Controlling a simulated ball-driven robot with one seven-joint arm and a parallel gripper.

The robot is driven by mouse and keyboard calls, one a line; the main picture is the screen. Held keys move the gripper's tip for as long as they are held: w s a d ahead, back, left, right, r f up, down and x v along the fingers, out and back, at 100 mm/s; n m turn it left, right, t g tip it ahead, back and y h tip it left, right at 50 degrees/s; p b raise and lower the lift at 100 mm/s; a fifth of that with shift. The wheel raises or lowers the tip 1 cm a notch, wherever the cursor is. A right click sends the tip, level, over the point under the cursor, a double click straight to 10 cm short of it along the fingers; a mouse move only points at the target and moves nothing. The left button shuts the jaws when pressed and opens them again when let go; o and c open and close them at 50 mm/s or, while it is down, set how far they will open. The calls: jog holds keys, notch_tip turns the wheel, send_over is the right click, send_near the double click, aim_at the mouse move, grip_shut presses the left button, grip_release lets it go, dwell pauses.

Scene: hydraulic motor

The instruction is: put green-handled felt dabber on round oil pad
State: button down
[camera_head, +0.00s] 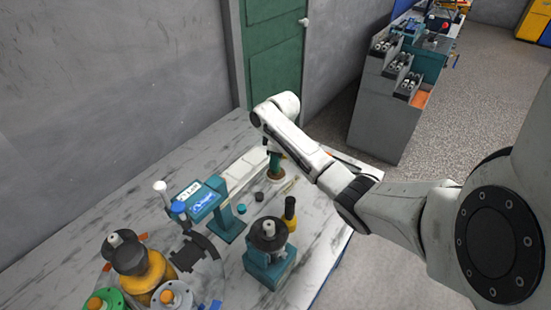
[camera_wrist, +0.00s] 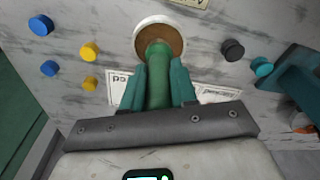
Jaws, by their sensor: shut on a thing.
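My gripper (camera_wrist: 158,82) is shut on the green handle of the felt dabber (camera_wrist: 158,64), with a teal finger on each side of it. The round oil pad (camera_wrist: 174,35) is a brown disc with a pale rim, just beyond the handle in the wrist view. The dabber's far end overlaps the pad there; its felt is hidden, and I cannot tell whether it touches. In the head view my gripper (camera_head: 274,158) points down over the pad (camera_head: 276,177) near the back of the marble table.
Blue caps (camera_wrist: 41,25) and yellow caps (camera_wrist: 90,51) lie on one side of the pad, a black cap (camera_wrist: 233,50) on the other.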

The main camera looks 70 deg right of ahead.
jog(key=shift+f, duration=0.15)
jog(key=c, duration=0.9)
grip_release()
jog(key=r, duration=0.4)
jog(key=s+r, duration=0.1)
jog(key=r, duration=0.7)
jog(key=shift+s+d+r, duration=0.1)
jog(key=shift+s+r, duration=0.05)
jog(key=shift+r, duration=0.05)
